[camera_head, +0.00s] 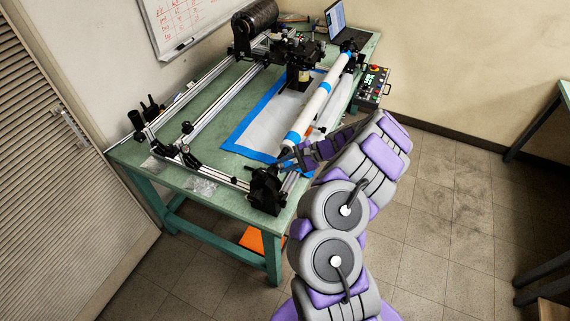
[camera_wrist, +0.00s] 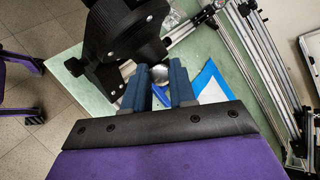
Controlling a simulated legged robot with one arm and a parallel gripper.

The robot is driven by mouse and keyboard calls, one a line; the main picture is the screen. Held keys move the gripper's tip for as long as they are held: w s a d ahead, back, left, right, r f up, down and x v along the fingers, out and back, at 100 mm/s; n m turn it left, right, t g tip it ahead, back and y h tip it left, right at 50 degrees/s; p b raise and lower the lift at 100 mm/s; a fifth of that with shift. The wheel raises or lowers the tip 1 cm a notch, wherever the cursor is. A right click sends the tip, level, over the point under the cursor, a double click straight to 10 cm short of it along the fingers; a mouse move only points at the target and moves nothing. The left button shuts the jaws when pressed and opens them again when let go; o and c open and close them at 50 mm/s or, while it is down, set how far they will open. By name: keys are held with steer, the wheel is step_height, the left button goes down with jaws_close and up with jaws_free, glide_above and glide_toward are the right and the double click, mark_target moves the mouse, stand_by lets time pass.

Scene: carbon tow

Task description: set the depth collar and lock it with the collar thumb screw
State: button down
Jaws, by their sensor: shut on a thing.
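My gripper (camera_wrist: 163,74) points at the near end of the winding machine, and its two dark blue fingers stand a little apart. A small silver round part (camera_wrist: 160,73) shows between the fingertips, and the gripper is shut on it. I cannot tell whether this part is the depth collar or its thumb screw. A black end housing (camera_wrist: 125,35) is just left of the fingers. In the head view, my gripper (camera_head: 288,157) is beside the near end of the white tube (camera_head: 315,108), above the black end housing (camera_head: 267,188). The fingertips are too small there to make out.
The green table (camera_head: 225,205) carries long metal rails (camera_head: 205,92), blue tape (camera_head: 237,143) and a black roll (camera_head: 255,25). A control box (camera_head: 371,88) and laptop (camera_head: 340,22) are on the right and far sides. Tiled floor right of the table is clear.

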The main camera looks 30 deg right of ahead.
steer(key=c, duration=0.9)
jaws_free()
steer(key=shift+d+f, duration=0.1)
steer(key=shift+d, duration=0.05)
steer(key=shift+c, duration=0.2)
steer(key=shift+s, duration=0.1)
steer(key=p+v, duration=0.1)
steer(key=v, duration=1.6)
steer(key=shift+d, duration=0.25)
